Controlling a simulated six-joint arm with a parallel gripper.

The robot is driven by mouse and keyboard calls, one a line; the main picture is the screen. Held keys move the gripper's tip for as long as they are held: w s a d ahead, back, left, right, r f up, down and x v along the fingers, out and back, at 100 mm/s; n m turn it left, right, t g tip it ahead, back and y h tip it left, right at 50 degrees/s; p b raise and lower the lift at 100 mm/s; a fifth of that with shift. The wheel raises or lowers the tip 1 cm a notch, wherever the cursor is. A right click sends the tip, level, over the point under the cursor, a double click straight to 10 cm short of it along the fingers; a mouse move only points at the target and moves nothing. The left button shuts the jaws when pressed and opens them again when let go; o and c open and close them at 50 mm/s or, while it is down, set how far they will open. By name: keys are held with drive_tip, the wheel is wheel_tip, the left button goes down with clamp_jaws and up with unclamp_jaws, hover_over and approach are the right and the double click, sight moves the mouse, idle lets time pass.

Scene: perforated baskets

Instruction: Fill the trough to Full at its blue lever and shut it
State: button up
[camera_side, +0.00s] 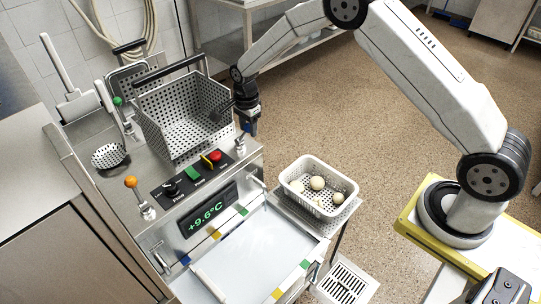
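The trough (243,262) is at the front of the steel machine, with a pale, flat surface inside and coloured marks along its edges. I cannot read a fill level there. A small metal valve (242,143) stands at the right corner of the machine top, directly below my gripper. A dark blue part shows there, but I cannot tell it apart from the fingers. My gripper (249,128) points down beside the perforated basket's right side. Its fingertips are small and dark, so their opening and any contact with the blue lever are unclear.
A perforated steel basket (166,118) with a black handle stands on the machine. Levers with orange (131,182) and green (117,101) knobs are to its left. A control panel (192,178) and a +9.6°C display (207,209) face front. A white basket (290,180) holds pale balls.

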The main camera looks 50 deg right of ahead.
drive_tip(key=shift+w, duration=0.15)
drive_tip(key=shift+w+r, duration=0.4)
drive_tip(key=shift+w, duration=0.55)
idle(0.3)
drive_tip(key=shift+w+r, duration=0.2)
drive_tip(key=shift+w, duration=0.8)
drive_tip(key=shift+w+r, duration=0.1)
drive_tip(key=shift+w, duration=0.5)
